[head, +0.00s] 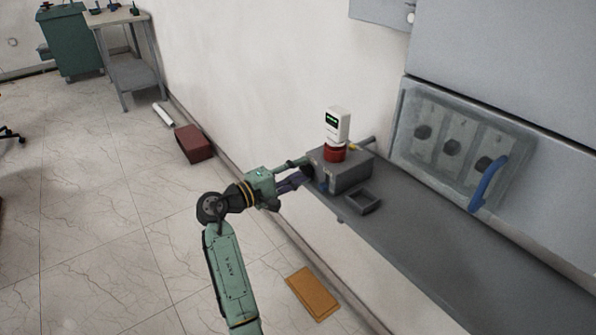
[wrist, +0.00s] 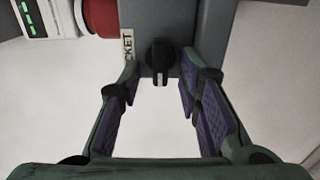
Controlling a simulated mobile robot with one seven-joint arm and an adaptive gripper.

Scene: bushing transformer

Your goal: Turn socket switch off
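The grey socket box (head: 345,178) sits on the grey ledge near the wall. A red plug (head: 334,153) with a white device (head: 337,124) on it stands on the box. In the wrist view, the box's face (wrist: 180,38) carries a black rotary switch (wrist: 160,56), its handle pointing down in the picture. A partly hidden label ending in "CKET" (wrist: 129,48) is left of it. My gripper (wrist: 160,80) is open and empty, with one finger on each side of the switch. I cannot tell whether either finger touches it. The gripper also shows at the box's left side in the head view (head: 296,178).
A small dark open frame (head: 363,201) lies on the ledge (head: 430,235) beside the box. A wall panel (head: 450,145) with several dark knobs and a blue handle (head: 487,184) is at the right. A brown board (head: 312,293) and a dark red box (head: 194,144) lie on the floor.

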